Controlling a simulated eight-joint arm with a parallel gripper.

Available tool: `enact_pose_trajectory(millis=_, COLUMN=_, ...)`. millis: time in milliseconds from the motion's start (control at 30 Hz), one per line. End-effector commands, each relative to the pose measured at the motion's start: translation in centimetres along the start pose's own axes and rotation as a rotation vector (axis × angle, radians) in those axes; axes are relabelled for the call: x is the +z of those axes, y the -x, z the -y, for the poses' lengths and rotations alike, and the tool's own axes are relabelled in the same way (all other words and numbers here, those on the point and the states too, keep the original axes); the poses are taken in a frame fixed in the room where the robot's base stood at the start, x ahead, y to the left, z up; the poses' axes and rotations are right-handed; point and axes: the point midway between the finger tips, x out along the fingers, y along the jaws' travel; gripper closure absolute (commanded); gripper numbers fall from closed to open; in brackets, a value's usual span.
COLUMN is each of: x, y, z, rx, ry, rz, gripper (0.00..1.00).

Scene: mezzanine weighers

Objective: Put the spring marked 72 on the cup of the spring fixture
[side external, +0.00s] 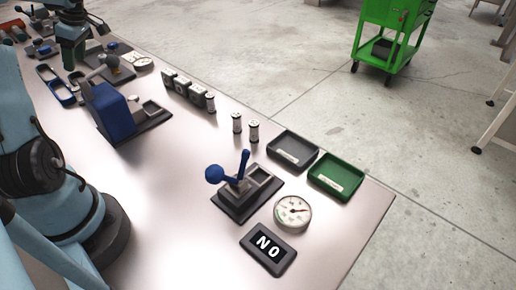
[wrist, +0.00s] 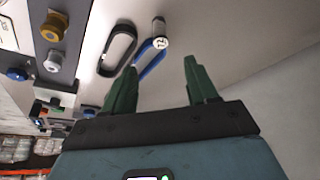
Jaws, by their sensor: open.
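My gripper (wrist: 155,75) has two dark green fingers, spread apart with nothing between them. In the side view my gripper (side external: 73,62) hangs over the far left of the bench. A small pale cylinder with a dark mark on its end, the spring (wrist: 159,33), is beyond the fingertips, by the end of a blue loop. Its mark looks like 72 but is small and turned. In the side view it cannot be made out near my gripper. A grey device with a brass knob (wrist: 53,27) is at the left; I cannot tell if it is the spring fixture.
A black loop (wrist: 103,62) lies beside the blue loop (wrist: 150,65). On the bench are two small cylinders (side external: 245,128), a blue-lever device (side external: 245,195), a round dial (side external: 293,211), a NO display (side external: 268,249), a black tray (side external: 272,152) and a green tray (side external: 318,183). The front-middle bench is clear.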

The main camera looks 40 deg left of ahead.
Motion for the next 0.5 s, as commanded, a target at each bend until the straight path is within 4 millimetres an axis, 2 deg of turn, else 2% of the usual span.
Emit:
enact_pose_trajectory(millis=300, x=0.0, y=-5.0, z=0.0, rx=0.000, ry=0.000, rz=0.001, gripper=0.42)
enact_pose_trajectory(millis=500, x=0.1, y=-6.6, z=0.0, rx=0.002, ry=-0.002, rz=0.001, gripper=0.42)
